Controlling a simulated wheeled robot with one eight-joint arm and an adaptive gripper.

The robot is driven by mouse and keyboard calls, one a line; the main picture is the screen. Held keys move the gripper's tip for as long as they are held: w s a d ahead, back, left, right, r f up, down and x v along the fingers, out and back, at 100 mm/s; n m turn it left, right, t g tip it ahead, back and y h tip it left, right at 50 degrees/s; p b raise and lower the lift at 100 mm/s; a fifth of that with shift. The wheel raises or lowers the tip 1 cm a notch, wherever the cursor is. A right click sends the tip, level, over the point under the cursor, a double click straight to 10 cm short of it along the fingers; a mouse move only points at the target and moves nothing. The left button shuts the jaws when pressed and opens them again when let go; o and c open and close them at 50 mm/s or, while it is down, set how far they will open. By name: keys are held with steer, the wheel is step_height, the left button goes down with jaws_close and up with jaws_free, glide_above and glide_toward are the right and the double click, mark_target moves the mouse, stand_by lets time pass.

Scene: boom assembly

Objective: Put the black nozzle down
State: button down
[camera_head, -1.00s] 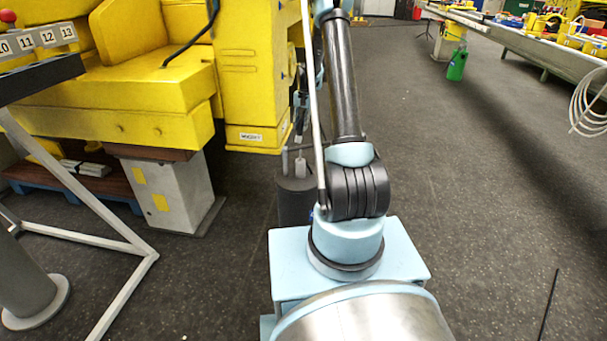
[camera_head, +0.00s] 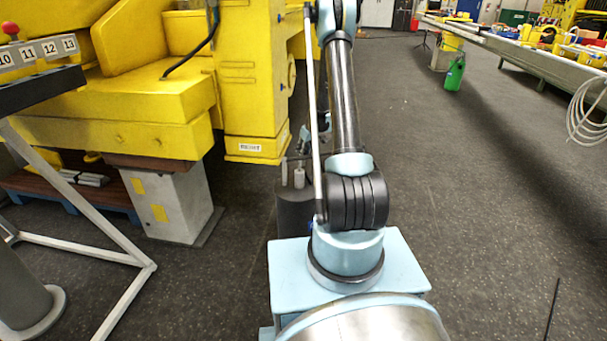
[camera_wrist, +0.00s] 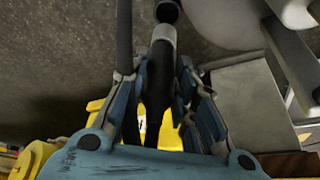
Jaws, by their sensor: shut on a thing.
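My gripper (camera_wrist: 158,85) is in the wrist view, its two blue-grey fingers shut on the black nozzle (camera_wrist: 163,38). The nozzle is a dark tube with a rounded far end, pointing away from the palm over dark floor. In the head view my gripper (camera_head: 305,138) is small and partly hidden behind my arm, just above a dark grey drum-like stand (camera_head: 292,212). I cannot make out the nozzle there. Light grey upright posts (camera_head: 299,178) stand on the drum's top.
The yellow machine (camera_head: 256,100) rises close on the left, with a grey concrete block (camera_head: 168,205) under it. A white metal frame (camera_head: 110,252) stands at the front left. A green bottle (camera_head: 454,75) and a long workbench (camera_head: 520,42) are at right.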

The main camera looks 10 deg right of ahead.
mark_target(305, 162)
steer(key=shift+f, duration=4)
steer(key=shift+f, duration=0.6)
steer(key=c, duration=1.3)
jaws_free()
steer(key=shift+r, duration=0.1)
